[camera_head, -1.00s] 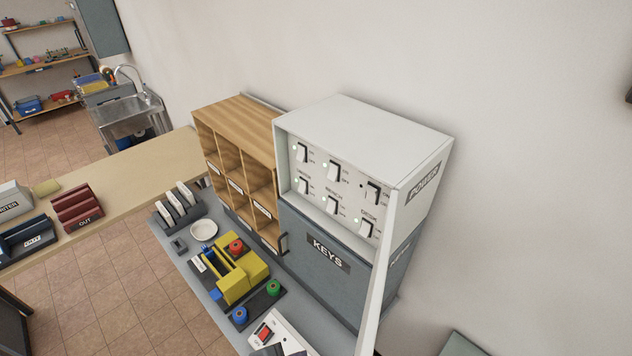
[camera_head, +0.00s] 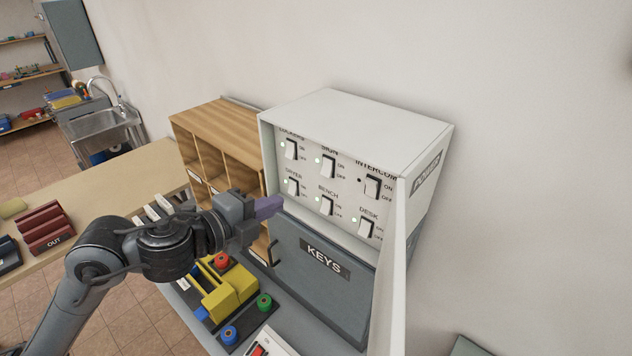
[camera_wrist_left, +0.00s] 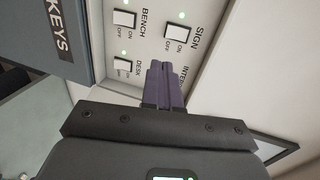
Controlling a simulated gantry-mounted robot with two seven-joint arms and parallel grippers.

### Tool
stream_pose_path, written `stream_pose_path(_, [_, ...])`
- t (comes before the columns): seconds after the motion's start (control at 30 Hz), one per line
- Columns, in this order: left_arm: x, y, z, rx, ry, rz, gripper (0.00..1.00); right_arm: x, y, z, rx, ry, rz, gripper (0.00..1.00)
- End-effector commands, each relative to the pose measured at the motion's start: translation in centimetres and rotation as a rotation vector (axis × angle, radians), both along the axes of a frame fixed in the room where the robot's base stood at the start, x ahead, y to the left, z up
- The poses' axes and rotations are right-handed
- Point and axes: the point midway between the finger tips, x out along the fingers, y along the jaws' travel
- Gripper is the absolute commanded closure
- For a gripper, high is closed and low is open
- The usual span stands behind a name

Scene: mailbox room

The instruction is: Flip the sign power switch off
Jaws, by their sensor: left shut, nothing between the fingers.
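The power panel (camera_head: 268,141) is a white box with its front door (camera_head: 388,290) swung open on the right. The SIGN switch (camera_head: 328,167) is a white rocker in the middle of the top row, with a lit green light beside it. In the left wrist view the SIGN switch (camera_wrist_left: 180,32) shows at the top, with its ON and OFF marks. My left gripper (camera_head: 272,206) is shut and empty, in front of the panel's lower left. In the wrist view its purple fingers (camera_wrist_left: 162,66) point up toward the panel, below the SIGN switch in the picture. My right gripper is not in view.
Other switches sit close by: LOCKERS (camera_head: 291,149), DRYER (camera_head: 293,186), BENCH (camera_head: 326,205), DESK (camera_head: 366,227) and INTERCOM (camera_head: 372,187), whose light is dark. The grey KEYS cabinet (camera_head: 320,290) stands below. Wooden pigeonholes (camera_head: 215,125) stand left.

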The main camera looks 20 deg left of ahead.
Motion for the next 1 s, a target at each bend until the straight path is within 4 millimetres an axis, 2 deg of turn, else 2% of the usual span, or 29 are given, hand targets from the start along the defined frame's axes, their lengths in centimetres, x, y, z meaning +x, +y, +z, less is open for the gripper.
stream_pose_path(0.2, [0.1,0.1,1.7,0.002,-0.037,0.002,1.0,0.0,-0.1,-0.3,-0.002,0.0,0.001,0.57])
stream_pose_path(0.67, [0.5,-0.1,1.6,0.0,-0.037,0.001,1.0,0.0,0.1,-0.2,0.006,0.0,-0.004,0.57])
stream_pose_path(0.87, [2.4,-0.8,1.2,-0.002,-0.035,0.002,1.0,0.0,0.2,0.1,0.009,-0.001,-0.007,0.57])
stream_pose_path(1.0, [4.7,-1.7,0.7,-0.004,-0.034,0.001,1.0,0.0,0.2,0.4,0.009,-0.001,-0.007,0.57])
